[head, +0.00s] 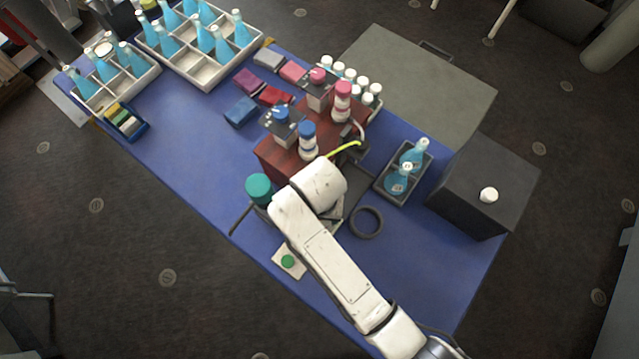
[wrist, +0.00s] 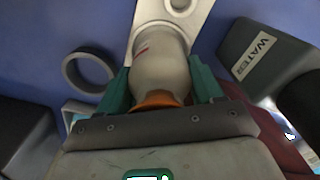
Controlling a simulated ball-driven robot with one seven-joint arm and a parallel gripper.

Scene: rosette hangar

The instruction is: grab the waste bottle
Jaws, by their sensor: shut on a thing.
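The waste bottle (wrist: 160,72) shows in the wrist view as a pale grey, rounded bottle with a red mark and an orange band (wrist: 157,101) at the end nearer my palm. My gripper (wrist: 159,78) has one teal finger on each side of it and is shut on it. A white plate (wrist: 196,18) shows beyond the bottle; I cannot tell whether they touch. In the head view my white arm hides the bottle and gripper.
A black ring (head: 366,222) lies beside my arm. A grey tray (head: 385,190) with blue flasks and a dark box (head: 480,210) stand right. A red-brown stand (head: 275,160) carries dispensers. A teal-topped thing (head: 259,188) and a green-button plate (head: 289,272) are left.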

